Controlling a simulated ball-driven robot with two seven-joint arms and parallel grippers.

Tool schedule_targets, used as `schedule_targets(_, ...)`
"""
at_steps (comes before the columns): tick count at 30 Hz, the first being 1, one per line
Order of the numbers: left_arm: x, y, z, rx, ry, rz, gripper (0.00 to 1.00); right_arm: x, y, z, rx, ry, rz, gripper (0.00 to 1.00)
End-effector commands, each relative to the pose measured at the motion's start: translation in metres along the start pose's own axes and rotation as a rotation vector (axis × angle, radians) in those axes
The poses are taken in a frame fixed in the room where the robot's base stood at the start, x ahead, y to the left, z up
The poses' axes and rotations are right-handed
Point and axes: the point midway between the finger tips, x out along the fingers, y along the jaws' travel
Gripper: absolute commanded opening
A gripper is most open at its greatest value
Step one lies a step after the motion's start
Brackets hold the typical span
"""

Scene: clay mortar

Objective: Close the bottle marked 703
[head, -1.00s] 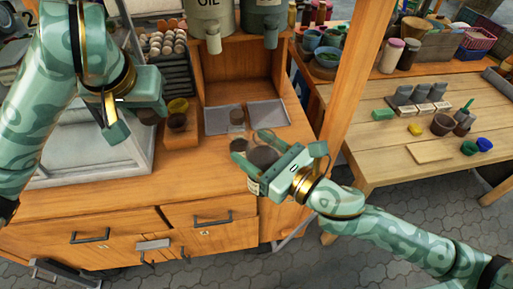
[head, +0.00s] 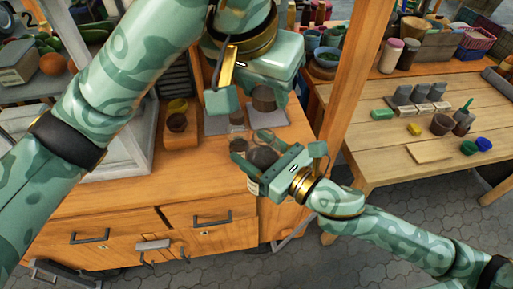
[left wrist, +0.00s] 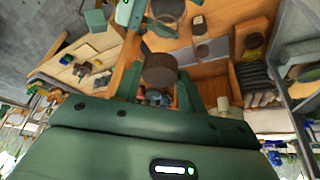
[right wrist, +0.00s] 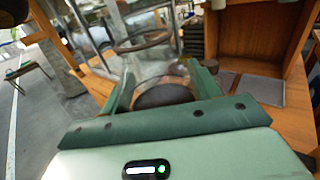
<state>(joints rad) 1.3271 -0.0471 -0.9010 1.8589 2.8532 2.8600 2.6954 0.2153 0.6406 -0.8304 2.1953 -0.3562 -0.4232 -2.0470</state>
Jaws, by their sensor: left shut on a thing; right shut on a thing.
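My left gripper (head: 257,97) is shut on a brown round lid (head: 264,98), which also shows between its fingers in the left wrist view (left wrist: 160,76). It is farther back than my right gripper (head: 262,157), and the lid is apart from the bottle. My right gripper is shut on a glass bottle (head: 253,185) with a pale label and a dark round top or contents. The bottle also shows in the right wrist view (right wrist: 165,70), close up. The label's number is too small to read, and the fingers hide part of the bottle.
Small glass jars (head: 237,118) stand on the counter behind my right gripper, by a grey pad (head: 215,123). A wooden post (head: 345,85) rises at right.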

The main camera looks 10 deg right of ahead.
Motion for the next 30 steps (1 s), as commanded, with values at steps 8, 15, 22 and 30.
schedule_targets(8,0.004,0.000,0.002,-0.001,-0.001,0.001,0.19,0.000,0.000,0.001,0.000,-0.002,0.000,0.21)
schedule_targets(15,0.024,0.000,0.011,-0.002,-0.002,0.002,0.19,0.000,0.000,0.001,0.000,-0.002,0.000,0.21)
schedule_targets(22,0.036,0.000,0.016,-0.001,0.000,0.001,0.19,0.000,0.000,0.001,0.000,-0.002,0.000,0.21)
schedule_targets(30,0.037,0.000,0.016,-0.001,0.001,0.000,0.19,0.000,0.000,0.001,0.000,-0.002,0.000,0.21)
